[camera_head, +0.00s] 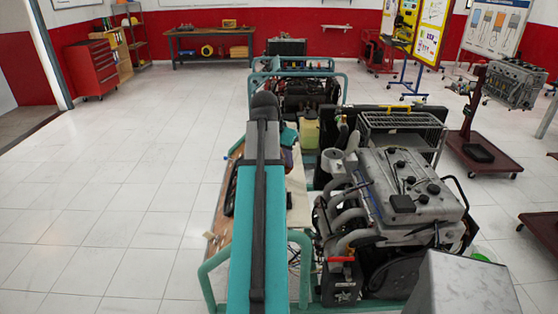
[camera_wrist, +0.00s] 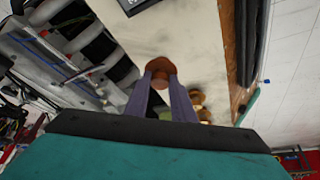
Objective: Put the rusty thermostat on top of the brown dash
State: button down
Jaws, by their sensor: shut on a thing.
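In the wrist view my gripper (camera_wrist: 162,80) is shut on a small rusty-brown part with a round flange, the thermostat (camera_wrist: 159,65). It is held at the fingertips over a cream surface (camera_wrist: 190,30); the height of the gap cannot be told. A brown panel edge with a black strip, likely the brown dash (camera_wrist: 238,62), lies to the right of the gripper. In the head view a brown panel (camera_head: 222,222) shows left of my teal arm, partly hidden by it.
A grey engine (camera_head: 405,190) with pipes stands close on the right. A teal frame (camera_head: 212,275) runs around the trainer. A yellowish container (camera_head: 309,133) stands beyond the cream surface. Small brass-coloured parts (camera_wrist: 197,102) show beside the fingers. The tiled floor on the left is clear.

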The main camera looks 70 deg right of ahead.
jog(key=w+d, duration=0.1)
jog(key=w, duration=0.1)
jog(key=shift+w+d+f+p, duration=0.15)
jog(key=shift+w+d+p, duration=0.2)
jog(key=shift+w+d, duration=0.05)
jog(key=shift+f, duration=0.15)
jog(key=shift+s+f+p, duration=0.1)
jog(key=shift+f+p, duration=0.6)
jog(key=shift+f, duration=0.9)
jog(key=shift+f, duration=0.15)
jog(key=c, duration=1.5)
grip_release()
jog(key=shift+r, duration=0.2)
